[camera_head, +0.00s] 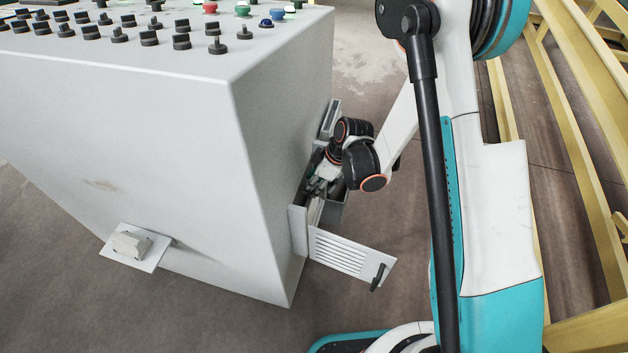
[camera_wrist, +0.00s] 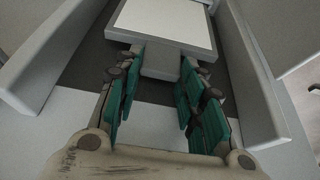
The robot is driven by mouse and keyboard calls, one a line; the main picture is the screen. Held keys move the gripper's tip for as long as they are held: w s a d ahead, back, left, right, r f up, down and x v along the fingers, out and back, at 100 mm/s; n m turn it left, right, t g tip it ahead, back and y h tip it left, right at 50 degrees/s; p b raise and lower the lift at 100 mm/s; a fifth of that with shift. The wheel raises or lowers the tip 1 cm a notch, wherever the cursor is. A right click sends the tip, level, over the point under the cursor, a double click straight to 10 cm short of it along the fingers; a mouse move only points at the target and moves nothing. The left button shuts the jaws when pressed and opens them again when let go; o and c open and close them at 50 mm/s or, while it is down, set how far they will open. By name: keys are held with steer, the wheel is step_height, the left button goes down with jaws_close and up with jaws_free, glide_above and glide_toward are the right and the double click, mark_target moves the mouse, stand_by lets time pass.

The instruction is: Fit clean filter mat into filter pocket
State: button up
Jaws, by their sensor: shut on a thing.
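The filter mat (camera_wrist: 165,18) is a white panel in a grey frame with a short grey tab at its near end. My gripper (camera_wrist: 160,70) has its green-padded fingers on either side of this tab and is shut on it. The mat lies ahead of the fingers between the pale grey side walls of the filter pocket (camera_wrist: 250,62), over a dark surface. Its far end is out of frame, so I cannot tell how deep it sits. In the head view my gripper (camera_head: 318,186) is at the open pocket (camera_head: 331,120) on the cabinet's right side. My wrist hides most of the mat there.
The louvred door (camera_head: 345,252) hangs open below the pocket, with a dark handle. The grey cabinet (camera_head: 130,140) has knobs and buttons on top. A small beige block rests on a white ledge (camera_head: 150,262) at its front. Yellow railings (camera_head: 575,110) stand at right.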

steer(key=shift+f, duration=0.8)
steer(key=o, duration=1.2)
steer(key=shift+r, duration=0.1)
steer(key=v, duration=1.1)
steer(key=shift+r, duration=0.35)
steer(key=shift+d, duration=0.15)
